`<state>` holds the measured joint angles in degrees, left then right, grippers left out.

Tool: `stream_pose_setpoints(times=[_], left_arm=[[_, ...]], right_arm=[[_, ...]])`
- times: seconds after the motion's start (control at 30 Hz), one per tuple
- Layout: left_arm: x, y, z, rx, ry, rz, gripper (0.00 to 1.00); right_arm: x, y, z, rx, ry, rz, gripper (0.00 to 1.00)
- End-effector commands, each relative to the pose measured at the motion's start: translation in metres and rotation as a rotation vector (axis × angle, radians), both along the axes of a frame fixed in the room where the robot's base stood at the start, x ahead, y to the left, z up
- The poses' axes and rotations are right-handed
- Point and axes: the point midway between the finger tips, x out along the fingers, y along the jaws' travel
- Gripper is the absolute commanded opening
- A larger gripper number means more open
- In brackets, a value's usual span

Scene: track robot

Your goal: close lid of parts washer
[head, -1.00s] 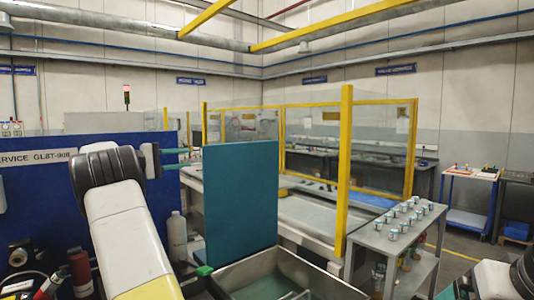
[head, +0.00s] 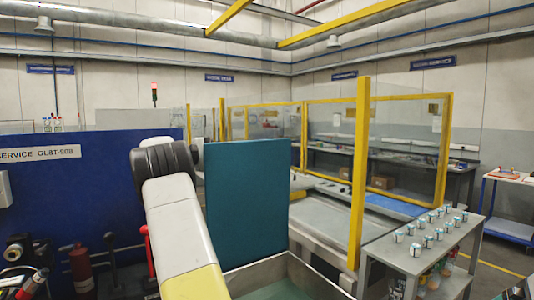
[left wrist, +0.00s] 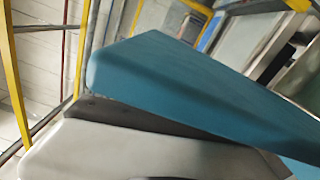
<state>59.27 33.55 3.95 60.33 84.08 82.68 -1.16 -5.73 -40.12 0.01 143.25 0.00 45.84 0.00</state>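The teal lid (head: 247,200) of the parts washer stands open, close to upright, at the back of the metal basin (head: 318,282) in the head view. In the left wrist view the lid (left wrist: 190,85) crosses the picture close to the camera. My left arm reaches up beside the lid's left edge, with its dark wrist near the upper left corner. My left gripper's fingers are hidden in the head view, and the wrist view does not show their opening. I cannot tell whether they touch the lid. My right gripper is not in view; only a bit of that arm shows at the lower right.
A grey cart (head: 420,262) with several small cups stands right of the basin. A yellow post (head: 361,175) of a clear-panelled enclosure rises behind it. A blue partition (head: 75,185) stands on the left, with a red extinguisher (head: 82,268) before it.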

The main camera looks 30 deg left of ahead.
Motion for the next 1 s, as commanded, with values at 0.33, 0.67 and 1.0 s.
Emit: stream_pose_setpoints(times=[0.33, 0.67, 1.0], left_arm=[[0.024, -0.012, 0.000, 0.000, 0.000, 0.000, 0.32], [0.024, -0.012, 0.000, 0.000, 0.000, 0.000, 0.05], [0.024, -0.012, 0.001, 0.000, 0.000, 0.000, 0.00]], right_arm=[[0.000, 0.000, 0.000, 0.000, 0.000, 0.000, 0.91], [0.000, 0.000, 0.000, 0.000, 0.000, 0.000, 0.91], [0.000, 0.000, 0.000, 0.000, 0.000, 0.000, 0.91]])
